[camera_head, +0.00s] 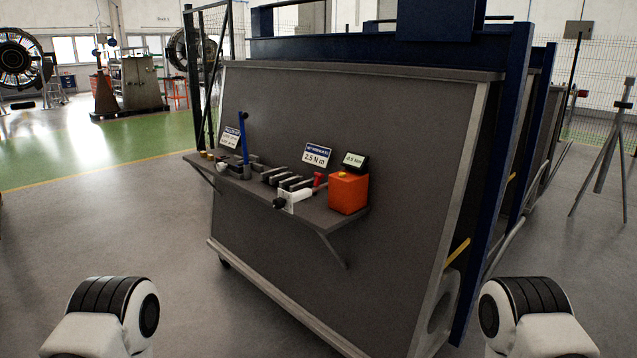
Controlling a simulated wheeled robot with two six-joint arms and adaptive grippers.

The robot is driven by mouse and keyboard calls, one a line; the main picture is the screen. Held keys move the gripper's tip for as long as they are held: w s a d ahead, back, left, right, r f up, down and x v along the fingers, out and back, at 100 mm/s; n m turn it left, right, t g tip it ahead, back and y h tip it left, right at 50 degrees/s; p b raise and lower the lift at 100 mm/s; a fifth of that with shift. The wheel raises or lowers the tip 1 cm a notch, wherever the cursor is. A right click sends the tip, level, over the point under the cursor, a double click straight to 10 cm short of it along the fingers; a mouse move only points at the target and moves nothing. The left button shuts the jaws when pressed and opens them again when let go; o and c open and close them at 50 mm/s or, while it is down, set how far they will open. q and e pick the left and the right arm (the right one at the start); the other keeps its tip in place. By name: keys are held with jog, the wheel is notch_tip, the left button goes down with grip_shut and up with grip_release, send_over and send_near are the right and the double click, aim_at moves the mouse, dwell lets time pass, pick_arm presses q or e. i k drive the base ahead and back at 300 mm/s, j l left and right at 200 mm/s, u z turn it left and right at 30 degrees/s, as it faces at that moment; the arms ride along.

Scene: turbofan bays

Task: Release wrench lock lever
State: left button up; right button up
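A narrow shelf (312,216) on the dark panel (390,130) holds the tools. A blue lever (244,138) stands upright near the shelf's left end. A white block (295,201) with a black knob (279,203) sits near the middle, with a small red handle (319,180) beside it. I cannot tell which of these is the wrench lock lever. Parts of my two arms show at the bottom left and bottom right, well apart from the shelf. Neither gripper's fingers show.
A sign (318,156) reads 2.5 N m. Dark blocks (283,177) lie along the shelf. A blue frame post (500,180) rises at right. Grey floor (120,220) is clear at left.

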aim_at(318, 177)
jog(key=i+j+u, duration=0.15)
jog(key=i+u, duration=0.2)
jog(key=i, duration=0.45)
jog(key=i+u, duration=0.4)
jog(key=i, duration=0.35)
